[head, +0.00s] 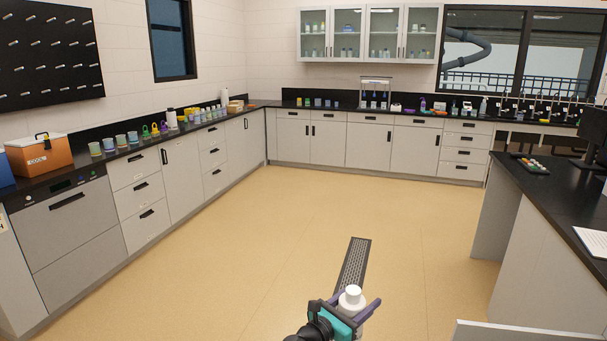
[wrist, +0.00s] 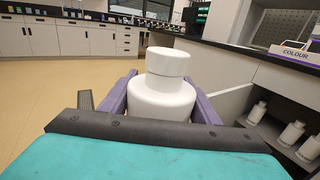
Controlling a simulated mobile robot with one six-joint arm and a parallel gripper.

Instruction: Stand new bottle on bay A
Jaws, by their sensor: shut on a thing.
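A white bottle with a white cap (head: 352,295) is held upright in my gripper (head: 351,306), low in the head view. In the wrist view the bottle (wrist: 162,88) stands between the two purple fingers, which are shut on it. No surface shows directly under the bottle. I cannot make out a bay A label in either view. The sampling rack on the back counter (head: 375,92) is too small to read.
Several white bottles (wrist: 292,133) stand on a low shelf at the right, near a sign reading COLOUR (wrist: 293,53). A dark-topped bench (head: 560,195) is at the right. Counters line the left and back walls. A dark floor grate (head: 355,262) crosses the open floor.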

